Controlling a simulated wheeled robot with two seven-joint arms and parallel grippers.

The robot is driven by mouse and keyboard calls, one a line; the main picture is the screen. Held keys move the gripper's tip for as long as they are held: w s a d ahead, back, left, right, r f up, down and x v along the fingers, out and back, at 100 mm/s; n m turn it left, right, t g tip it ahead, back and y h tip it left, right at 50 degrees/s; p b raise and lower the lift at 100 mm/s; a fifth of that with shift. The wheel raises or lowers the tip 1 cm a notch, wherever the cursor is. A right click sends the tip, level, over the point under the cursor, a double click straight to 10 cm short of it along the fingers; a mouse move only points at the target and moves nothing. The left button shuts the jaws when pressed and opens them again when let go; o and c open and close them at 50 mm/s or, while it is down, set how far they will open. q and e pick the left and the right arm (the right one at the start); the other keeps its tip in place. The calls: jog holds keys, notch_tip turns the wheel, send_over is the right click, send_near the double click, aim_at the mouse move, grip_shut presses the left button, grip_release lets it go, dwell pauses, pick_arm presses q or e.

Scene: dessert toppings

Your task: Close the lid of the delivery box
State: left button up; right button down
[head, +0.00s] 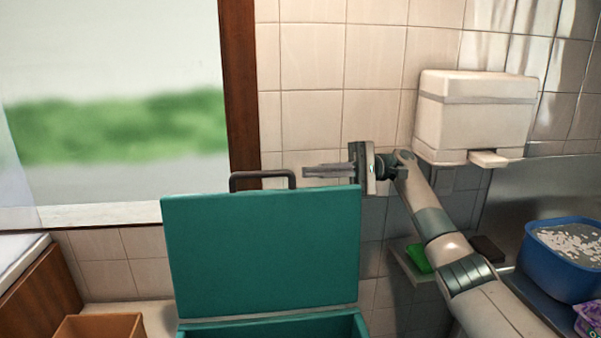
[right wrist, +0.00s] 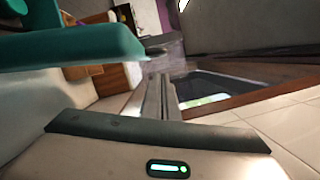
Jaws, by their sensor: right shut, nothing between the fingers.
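The teal delivery box (head: 268,331) stands at the bottom middle of the head view, with only its upper rim showing. Its teal lid (head: 262,252) stands upright and open, with a dark handle (head: 262,175) on its top edge. My right gripper (head: 306,171) is shut and empty, pointing left, just above the lid's top right edge and close to the handle. I cannot tell whether it touches the lid or is behind it. In the right wrist view the shut fingers (right wrist: 158,90) point away, and the teal lid (right wrist: 70,45) shows at the upper left. My left gripper is not in view.
A white dispenser (head: 475,115) is on the tiled wall at right. A blue tub (head: 560,272) with white pieces stands at the lower right. A green item (head: 418,258) lies on a small shelf. A brown box (head: 100,326) is at the lower left.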

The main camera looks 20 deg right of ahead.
aim_at(274, 174)
jog(key=a+p, duration=0.1)
jog(key=a, duration=0.1)
jog(key=a+p, duration=0.1)
jog(key=a, duration=0.2)
jog(key=a+r+p, duration=0.1)
jog(key=a+p, duration=0.1)
jog(key=a, duration=0.1)
jog(key=shift+s, duration=0.15)
jog(key=shift+a, duration=0.8)
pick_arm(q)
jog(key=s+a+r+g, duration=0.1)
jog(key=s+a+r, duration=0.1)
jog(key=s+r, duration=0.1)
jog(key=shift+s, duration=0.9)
pick_arm(e)
jog(key=shift+f, duration=0.1)
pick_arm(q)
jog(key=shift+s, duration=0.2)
pick_arm(e)
jog(key=shift+a, duration=0.15)
